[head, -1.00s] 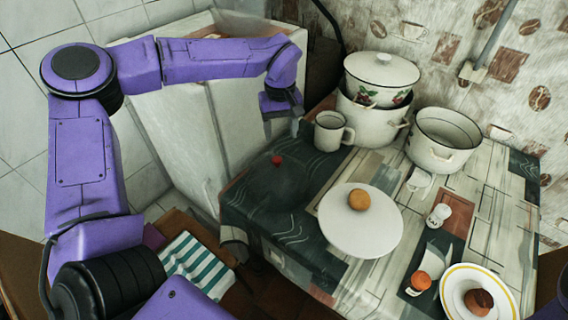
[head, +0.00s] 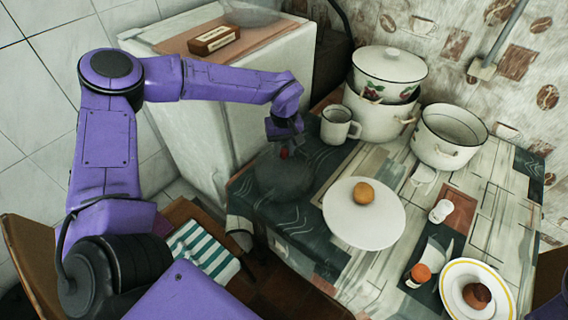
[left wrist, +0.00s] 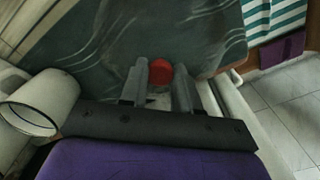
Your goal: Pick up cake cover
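The cake cover (head: 282,178) looks like a see-through dome with a red knob on top, on the dark left part of the table. Its clear sides are hard to make out against the cloth. My left gripper (head: 285,144) is right at the red knob, partly hiding it. In the left wrist view the two fingers of the left gripper (left wrist: 160,78) are apart, and the red knob of the cover (left wrist: 160,70) shows between their tips. I cannot tell whether the fingers touch it. My right gripper is out of view.
A white mug (head: 337,128) stands close to the right of my left gripper. A stacked pot (head: 382,116) and an open pot (head: 448,140) are behind. A white plate with a bun (head: 364,225) lies to the right. A white fridge (head: 222,110) stands at the left.

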